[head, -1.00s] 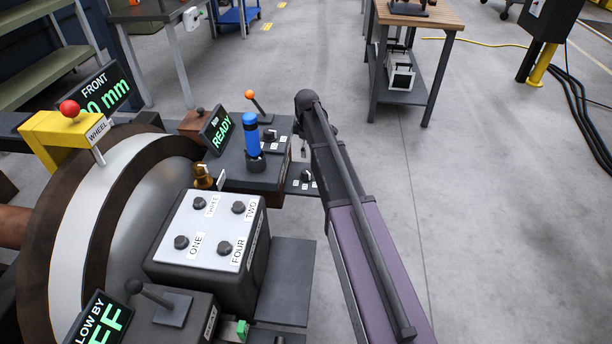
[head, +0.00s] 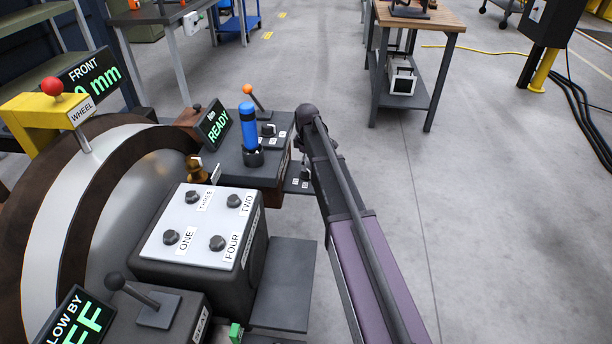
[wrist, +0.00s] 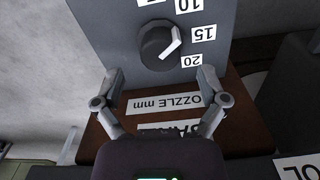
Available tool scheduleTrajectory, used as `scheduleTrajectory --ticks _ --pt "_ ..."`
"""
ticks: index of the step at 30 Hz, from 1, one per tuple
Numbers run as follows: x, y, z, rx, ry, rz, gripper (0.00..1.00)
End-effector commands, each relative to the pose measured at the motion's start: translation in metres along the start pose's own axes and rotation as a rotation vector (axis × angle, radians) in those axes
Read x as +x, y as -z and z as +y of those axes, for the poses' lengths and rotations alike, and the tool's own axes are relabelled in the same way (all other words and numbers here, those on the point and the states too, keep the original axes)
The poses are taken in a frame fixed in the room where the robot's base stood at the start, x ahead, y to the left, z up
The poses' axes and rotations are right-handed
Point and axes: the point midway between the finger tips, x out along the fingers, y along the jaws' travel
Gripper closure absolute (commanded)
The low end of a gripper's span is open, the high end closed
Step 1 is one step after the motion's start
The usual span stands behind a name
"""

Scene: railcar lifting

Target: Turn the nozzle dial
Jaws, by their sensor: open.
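The nozzle dial (wrist: 160,45) is a round black knob with a white pointer, on a grey plate in the wrist view. Number labels 10, 15 and 20 stand along its right side. The pointer slants up and right; its exact reading is unclear. A label partly reading "OZZLE mm" (wrist: 167,104) lies below the plate. My gripper (wrist: 161,76) is open, with one finger low on each side of the dial and nothing between them. The fingers look apart from the knob. In the head view my arm's dark end hides most of the gripper.
A box with several knobs marked ONE to FOUR (head: 201,228) stands left of my arm. Behind it are a blue-handled control (head: 249,128), a READY display (head: 213,124) and an orange-tipped lever (head: 256,99). A large wheel fills the left. Open floor lies right.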

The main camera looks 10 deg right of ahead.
Motion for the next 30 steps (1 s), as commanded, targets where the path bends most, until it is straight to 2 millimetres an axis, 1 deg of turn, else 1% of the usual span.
scheduleTrajectory --ticks 1,3,13,19,30 --pt "0.008 0.0 0.0 0.0 0.0 0.0 0.08" --pt "0.014 0.0 0.0 0.0 0.0 0.0 0.08" --pt "0.035 0.0 0.0 0.0 0.0 0.0 0.08" --pt "0.04 0.0 0.0 0.0 0.0 0.0 0.08" --pt "0.04 0.0 0.0 0.0 0.0 0.0 0.08"
